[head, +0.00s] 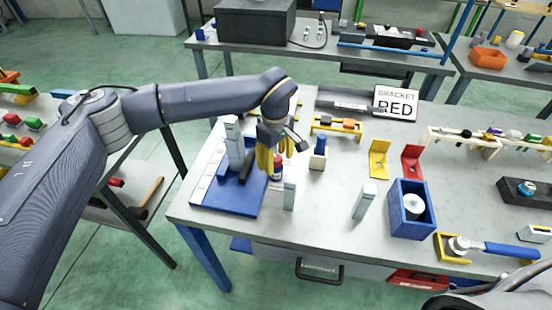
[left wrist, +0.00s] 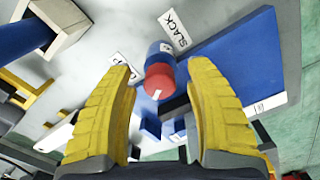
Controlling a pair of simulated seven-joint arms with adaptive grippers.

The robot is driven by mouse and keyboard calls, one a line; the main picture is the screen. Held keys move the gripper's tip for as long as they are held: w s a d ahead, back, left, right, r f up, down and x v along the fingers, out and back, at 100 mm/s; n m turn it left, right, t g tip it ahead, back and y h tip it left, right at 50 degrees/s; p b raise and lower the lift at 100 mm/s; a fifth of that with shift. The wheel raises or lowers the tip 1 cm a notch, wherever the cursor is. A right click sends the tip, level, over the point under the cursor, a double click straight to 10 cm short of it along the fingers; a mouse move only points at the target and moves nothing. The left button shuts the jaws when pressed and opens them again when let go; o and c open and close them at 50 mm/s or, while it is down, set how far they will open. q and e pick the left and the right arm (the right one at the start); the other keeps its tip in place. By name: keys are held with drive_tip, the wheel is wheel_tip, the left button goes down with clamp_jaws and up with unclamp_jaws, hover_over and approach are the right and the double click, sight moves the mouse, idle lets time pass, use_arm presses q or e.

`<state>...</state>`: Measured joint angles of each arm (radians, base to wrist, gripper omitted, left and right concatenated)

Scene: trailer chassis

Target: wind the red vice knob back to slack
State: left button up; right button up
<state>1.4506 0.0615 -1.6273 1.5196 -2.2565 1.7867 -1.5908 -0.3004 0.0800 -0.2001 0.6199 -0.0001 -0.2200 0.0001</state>
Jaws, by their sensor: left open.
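The red vice knob (left wrist: 158,80) shows in the left wrist view, at the end of a blue cylinder (left wrist: 158,50). A small SLACK label (left wrist: 176,29) lies beside it, and a second label sits to its left. My left gripper (head: 270,168) points down over the bench beside the vice's blue base (head: 228,205). Its yellow fingers are open, with the knob showing between and beyond the tips in the left wrist view; I cannot tell if they touch it. In the head view the fingers partly hide the knob (head: 278,172). My right gripper is not in view.
A grey upright block (head: 233,142) stands on the blue base, close to my left gripper. Small posts (head: 364,200), a blue bin (head: 396,222) and yellow and red brackets (head: 411,162) stand to the right. A BRACKET RED sign (head: 396,103) is behind. Bare bench lies between them.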

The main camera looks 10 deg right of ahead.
use_arm(q)
drive_tip(key=shift+c, duration=0.3)
clamp_jaws()
